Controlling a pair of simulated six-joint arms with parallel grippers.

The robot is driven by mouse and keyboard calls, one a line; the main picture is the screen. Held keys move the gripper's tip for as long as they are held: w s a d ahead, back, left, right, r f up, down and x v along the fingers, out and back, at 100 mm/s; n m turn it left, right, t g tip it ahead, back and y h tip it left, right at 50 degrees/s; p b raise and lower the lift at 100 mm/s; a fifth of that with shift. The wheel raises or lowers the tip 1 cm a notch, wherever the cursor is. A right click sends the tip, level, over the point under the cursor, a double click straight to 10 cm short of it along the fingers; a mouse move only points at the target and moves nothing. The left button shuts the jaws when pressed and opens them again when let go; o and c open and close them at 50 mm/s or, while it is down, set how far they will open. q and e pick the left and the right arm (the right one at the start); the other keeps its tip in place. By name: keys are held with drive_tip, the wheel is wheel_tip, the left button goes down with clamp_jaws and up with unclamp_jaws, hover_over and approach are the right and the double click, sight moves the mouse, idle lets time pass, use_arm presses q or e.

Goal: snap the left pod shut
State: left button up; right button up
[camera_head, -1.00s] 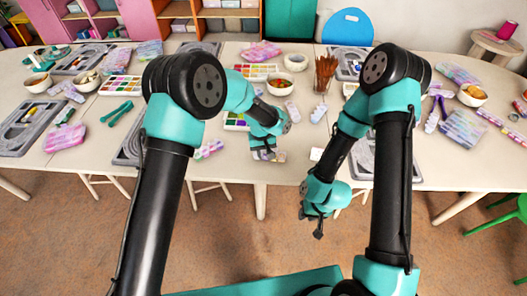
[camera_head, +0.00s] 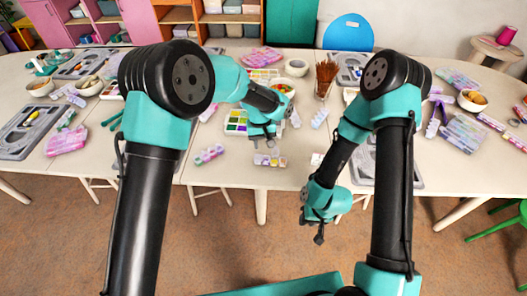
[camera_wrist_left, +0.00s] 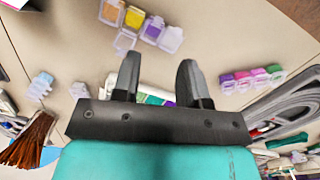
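A row of small bead pods (camera_head: 270,160) lies near the table's front edge. In the left wrist view, this row (camera_wrist_left: 135,18) shows orange, yellow and purple contents. A clear lid (camera_wrist_left: 171,40) sticks out beside the purple end, which is the left end in the head view; it looks open. Another clear flap stands by the yellow pod. My left gripper (camera_head: 266,139) is just behind the row, pointing down; in the wrist view its two fingers (camera_wrist_left: 157,80) are apart with nothing held. My right gripper (camera_head: 318,228) hangs in front of the table edge; its fingers are too small to judge.
A second pod row (camera_head: 209,154) with pink and green contents lies to the left. A bead tray (camera_head: 236,122) sits behind it. A bowl (camera_head: 296,67) and a pot of brown sticks (camera_head: 326,77) stand farther back. Bare table lies between the two pod rows.

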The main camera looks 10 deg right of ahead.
use_arm(q)
wheel_tip(320, 180, up, 10)
drive_tip(key=shift+w+a+f, duration=0.2)
drive_tip(key=shift+w+a, duration=0.1)
drive_tip(key=shift+w, duration=0.1)
drive_tip(key=s+a+f+h, duration=0.1)
drive_tip(key=s+a+f, duration=0.2)
drive_tip(key=a+f, duration=0.6)
drive_tip(key=s+a+f+h, duration=0.1)
drive_tip(key=s+a+f, duration=0.2)
drive_tip(key=a+f, duration=0.6)
drive_tip(key=s+a+f+n+t, duration=0.1)
drive_tip(key=s+a+f, duration=0.4)
drive_tip(key=s+a, duration=0.2)
drive_tip(key=s+a+f+n+h, duration=0.1)
drive_tip(key=s+a+f, duration=0.4)
drive_tip(key=s, duration=0.6)
drive_tip(key=shift+s+a+f+t, duration=0.15)
drive_tip(key=shift+a+f+t, duration=0.2)
drive_tip(key=shift+a, duration=0.5)
drive_tip(key=shift+r, duration=0.1)
